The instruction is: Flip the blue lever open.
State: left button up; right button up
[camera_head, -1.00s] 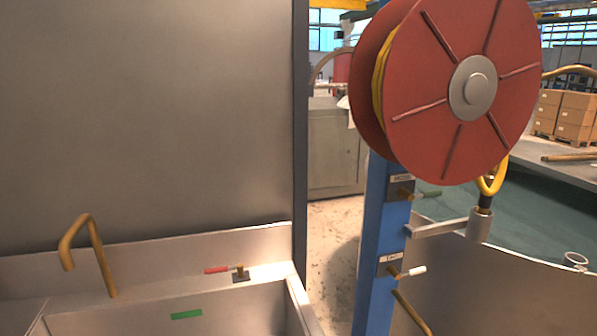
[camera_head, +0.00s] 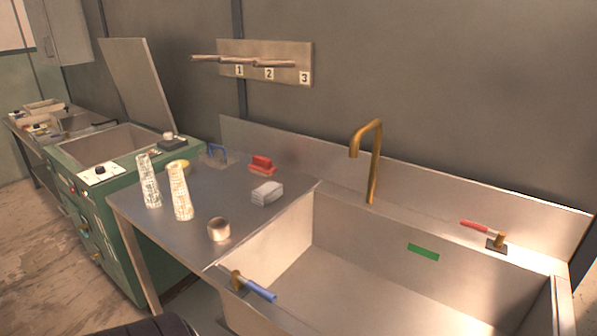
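The blue lever (camera_head: 260,291) is at the front left corner of the sink, on a small brass valve (camera_head: 238,280) at the sink's rim. It points to the right and slightly toward me. A similar lever with a red handle (camera_head: 474,228) sits on the right rear rim of the sink (camera_head: 400,300). A brass faucet (camera_head: 374,165) stands behind the basin. Neither of my grippers shows in the head view.
Left of the sink, a steel counter (camera_head: 215,190) holds two patterned glass-like cylinders (camera_head: 164,186), a copper ring (camera_head: 219,230), a grey block (camera_head: 267,193) and a red brush-like item (camera_head: 262,165). A green cabinet (camera_head: 115,215) with a raised lid stands further left.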

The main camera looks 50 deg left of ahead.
aim_at(238, 280)
jog(key=u, duration=1.95)
